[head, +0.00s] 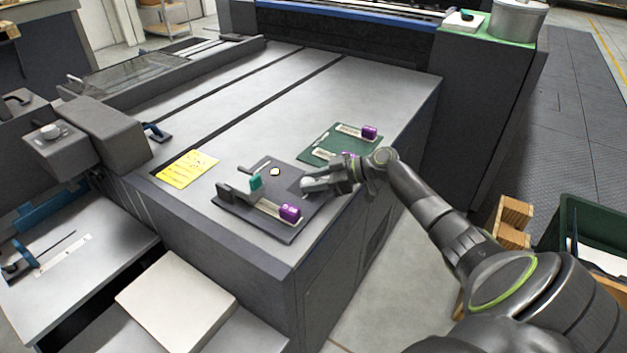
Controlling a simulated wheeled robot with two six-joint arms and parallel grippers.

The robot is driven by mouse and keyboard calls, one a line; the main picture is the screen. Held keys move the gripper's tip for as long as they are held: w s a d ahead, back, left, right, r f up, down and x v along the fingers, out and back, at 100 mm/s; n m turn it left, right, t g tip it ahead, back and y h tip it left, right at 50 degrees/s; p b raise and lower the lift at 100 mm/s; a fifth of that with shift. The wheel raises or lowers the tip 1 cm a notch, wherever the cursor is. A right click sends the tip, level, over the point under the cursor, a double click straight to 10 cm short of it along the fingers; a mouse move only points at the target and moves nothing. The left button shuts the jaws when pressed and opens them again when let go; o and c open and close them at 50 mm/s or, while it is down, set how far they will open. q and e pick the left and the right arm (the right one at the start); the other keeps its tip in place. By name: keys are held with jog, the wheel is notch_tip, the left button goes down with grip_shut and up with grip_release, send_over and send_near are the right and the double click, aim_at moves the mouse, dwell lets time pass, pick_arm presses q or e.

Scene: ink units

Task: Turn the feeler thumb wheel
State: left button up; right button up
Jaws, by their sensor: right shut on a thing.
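A dark plate (281,229) lies on the near right part of the grey machine top. On it stands a small dark fixture (236,197) with a teal block (256,183), and a pale strip with a purple end (290,213) lies in front. A small round cream piece (275,171) sits near the plate's back. My right gripper (312,185) reaches in from the right, low over the plate's right edge. It is shut on a small pale piece at its tips; whether this is the feeler thumb wheel I cannot tell. My left gripper is not in view.
A green mat (355,150) with purple-ended strips (369,132) lies just behind my right gripper. A yellow note (187,168) lies left of the plate. A dark grey block (103,135) rises at the machine's left. The pale machine top behind is clear.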

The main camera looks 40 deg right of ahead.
jog(key=m+t+h+p, duration=0.2)
jog(key=shift+s+a+r+m, duration=0.15)
jog(key=shift+s+a+m, duration=0.05)
jog(key=shift+m, duration=0.1)
jog(key=shift+m+t+h+p, duration=0.4)
jog(key=shift+m+h+p, duration=0.3)
jog(key=shift+h+p, duration=0.15)
jog(key=o, duration=1)
jog(key=shift+b+v, duration=0.8)
jog(key=shift+v, duration=7.8)
jog(key=shift+s, duration=0.1)
